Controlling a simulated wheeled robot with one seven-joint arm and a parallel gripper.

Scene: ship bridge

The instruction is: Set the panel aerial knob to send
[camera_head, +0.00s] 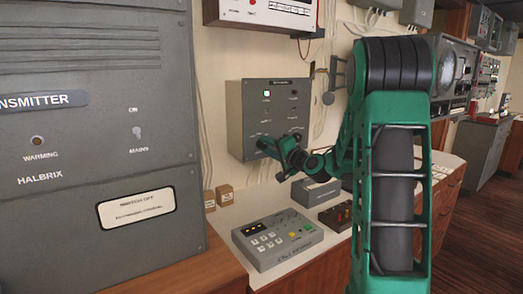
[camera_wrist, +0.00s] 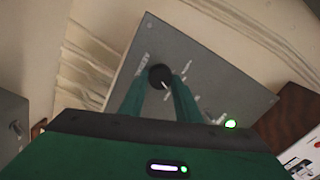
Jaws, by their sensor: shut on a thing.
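The grey panel (camera_head: 240,95) is mounted on the wall, with a lit green lamp (camera_head: 267,94) and several small labels. In the wrist view the panel (camera_wrist: 220,75) appears tilted. A round black knob (camera_wrist: 159,74) with a white pointer mark sits between my fingertips. The pointer slants toward the lower right of that picture. Labels lie on either side of the knob, too blurred to read. My gripper (camera_wrist: 160,84) is shut on the knob.
A large grey transmitter cabinet (camera_head: 95,200) fills the left. Below the panel, the desk (camera_head: 225,222) bears a grey control console (camera_head: 277,238) with coloured buttons. Small brown boxes (camera_head: 224,195) stand by the wall. Cables run along the wall beside the panel.

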